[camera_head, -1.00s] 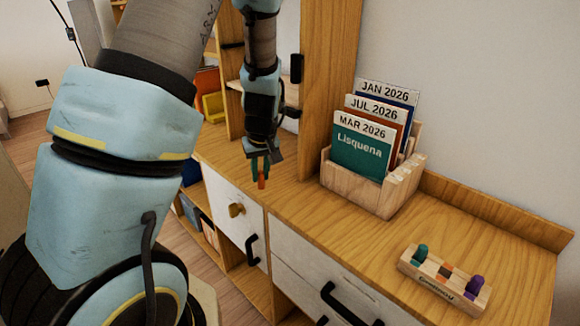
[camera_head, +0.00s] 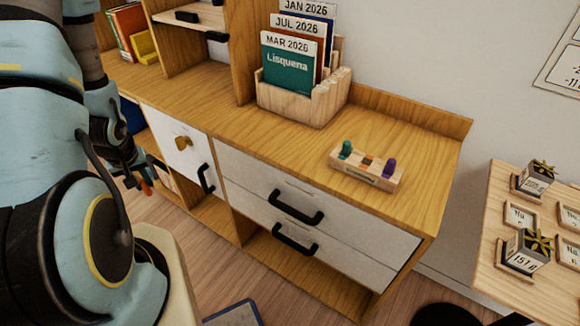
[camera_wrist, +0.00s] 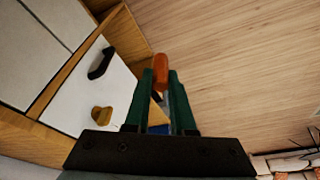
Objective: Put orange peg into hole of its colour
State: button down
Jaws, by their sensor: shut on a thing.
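In the wrist view an orange peg (camera_wrist: 160,70) is gripped between the green fingertips of my gripper (camera_wrist: 161,92). In the head view my gripper (camera_head: 142,180) is low at the left, in front of the cabinet, with the orange peg (camera_head: 147,188) showing as a small orange tip. The wooden peg block (camera_head: 375,181) lies on the cabinet top toward the right, well away from my gripper. A teal peg (camera_head: 346,149) stands at its left end and a purple peg (camera_head: 389,167) at its right end. An orange-coloured spot (camera_head: 367,161) shows between them; its hole is too small to make out.
A wooden card box (camera_head: 300,101) with dated cards stands behind the block. The cabinet's drawers have black handles (camera_head: 296,208) jutting out. A side table (camera_head: 478,270) with small boxes and frames stands at the right. The cabinet top around the block is clear.

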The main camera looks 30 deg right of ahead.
aim_at(369, 169)
jog(key=k+z, duration=0.2)
jog(key=z, duration=0.25)
jog(key=k+z, duration=0.15)
jog(key=z, duration=0.3)
